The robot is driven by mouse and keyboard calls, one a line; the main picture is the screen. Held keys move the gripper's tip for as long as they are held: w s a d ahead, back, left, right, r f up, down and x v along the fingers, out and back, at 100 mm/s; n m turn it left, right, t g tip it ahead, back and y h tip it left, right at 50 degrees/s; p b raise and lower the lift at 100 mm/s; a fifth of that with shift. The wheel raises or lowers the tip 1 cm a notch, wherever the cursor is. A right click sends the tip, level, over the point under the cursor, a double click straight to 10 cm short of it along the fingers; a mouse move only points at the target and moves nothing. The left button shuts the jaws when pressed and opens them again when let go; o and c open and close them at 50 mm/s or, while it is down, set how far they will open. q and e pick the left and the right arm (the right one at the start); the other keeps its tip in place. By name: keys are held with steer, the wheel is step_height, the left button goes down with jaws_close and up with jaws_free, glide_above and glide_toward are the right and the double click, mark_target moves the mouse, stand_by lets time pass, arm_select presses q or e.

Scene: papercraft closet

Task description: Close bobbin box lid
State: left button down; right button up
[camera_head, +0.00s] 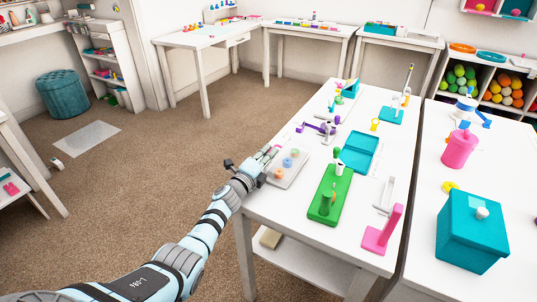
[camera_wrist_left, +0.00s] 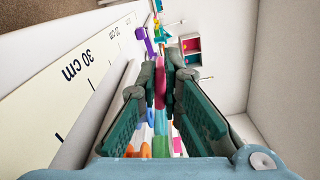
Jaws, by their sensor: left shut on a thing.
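The bobbin box (camera_head: 283,182) is a shallow white tray at the left edge of the white table, with several coloured bobbins in it, including an orange one (camera_head: 287,162) and a blue one (camera_head: 295,152). My left gripper (camera_head: 268,158) is at the box's left side and covers part of it. In the left wrist view my left gripper (camera_wrist_left: 161,88) has its fingertips close together with a narrow pink strip between them. It is shut on what seems to be the box lid, but the held part is mostly hidden. My right gripper is not in view.
A green stand (camera_head: 328,205), a blue tray (camera_head: 362,146) and a pink stand (camera_head: 378,238) are on the table right of the box. A teal box (camera_head: 468,240) is on the adjoining table. The carpet (camera_head: 140,210) left of the table is mostly clear.

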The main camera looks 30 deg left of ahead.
arm_select(q)
steer(key=c, duration=1.7)
jaws_free()
steer(key=shift+f, duration=0.1)
steer(key=s, duration=0.8)
steer(key=s+a, duration=0.1)
steer(key=s, duration=0.3)
